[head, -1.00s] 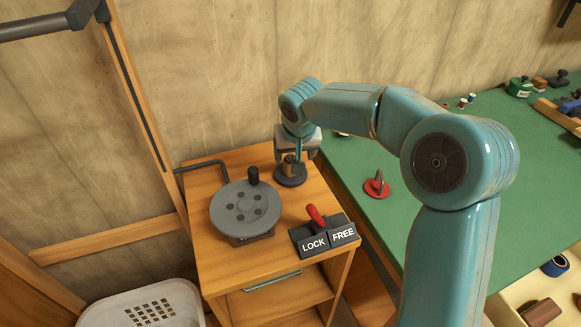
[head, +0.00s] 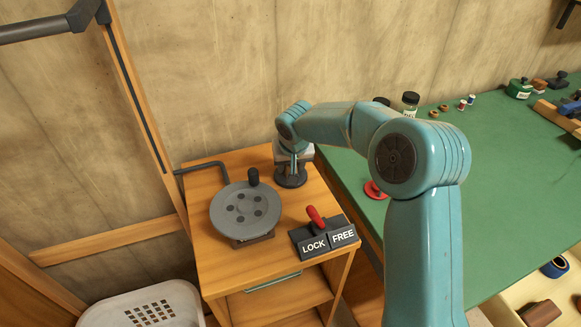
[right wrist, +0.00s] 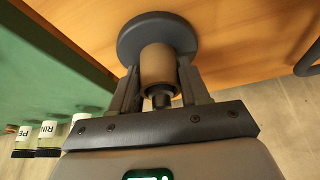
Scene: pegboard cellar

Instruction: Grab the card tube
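The card tube (right wrist: 157,63) is a short tan cylinder standing on a dark round base (right wrist: 140,32) in the right wrist view. A dark peg end shows at its near end. My right gripper (right wrist: 158,75) has one finger on each side of the tube, very close to it; I cannot tell whether they press on it. In the head view my right gripper (head: 292,167) is over the round base (head: 290,180) on the wooden cabinet, and the tube is mostly hidden behind it. My left gripper is not in view.
A grey crank disc (head: 244,208) and a red-handled lever (head: 316,216) marked LOCK and FREE share the cabinet top (head: 205,262). A green bench (head: 500,200) with jars (head: 410,103) and a red object (head: 375,190) is at the right. A white basket (head: 100,313) stands lower left.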

